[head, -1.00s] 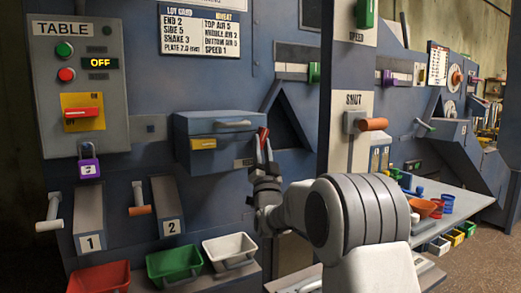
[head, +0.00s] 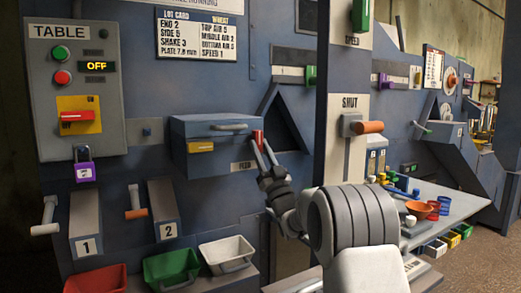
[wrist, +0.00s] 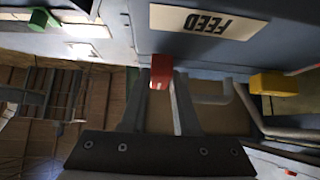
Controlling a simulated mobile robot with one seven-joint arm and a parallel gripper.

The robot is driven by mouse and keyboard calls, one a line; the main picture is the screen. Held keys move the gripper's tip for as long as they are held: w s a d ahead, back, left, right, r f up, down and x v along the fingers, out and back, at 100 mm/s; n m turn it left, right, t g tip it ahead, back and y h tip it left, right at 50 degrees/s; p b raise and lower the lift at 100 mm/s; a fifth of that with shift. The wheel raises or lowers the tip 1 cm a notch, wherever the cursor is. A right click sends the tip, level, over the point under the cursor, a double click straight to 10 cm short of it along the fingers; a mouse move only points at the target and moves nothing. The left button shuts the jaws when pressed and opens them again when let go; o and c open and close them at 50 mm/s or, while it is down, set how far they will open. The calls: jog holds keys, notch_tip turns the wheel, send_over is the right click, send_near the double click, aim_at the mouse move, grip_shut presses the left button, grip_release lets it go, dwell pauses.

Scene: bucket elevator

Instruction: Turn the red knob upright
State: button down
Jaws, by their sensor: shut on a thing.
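The red knob (head: 258,136) sits at the right end of the blue-grey feed box in the head view. It also shows as a red block (wrist: 161,70) between my fingertips in the wrist view. My gripper (head: 263,149) reaches up to it from the lower right, its fingers slanting up and left. It is shut on the knob, with one finger on each side in the wrist view. The fingertips hide part of the knob, so its exact angle is hard to tell.
The feed box (head: 190,130) has a grey bar handle (head: 229,127) and a yellow block (head: 200,147) on its front. A dark post stands right of my gripper, with an orange-handled SHUT lever (head: 368,127). Bins (head: 228,252) stand below. A purple padlock (head: 84,170) hangs at left.

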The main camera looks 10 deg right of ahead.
jog(key=c, duration=0.6)
grip_release()
jog(key=shift+c, duration=0.2)
jog(key=shift+m, duration=0.3)
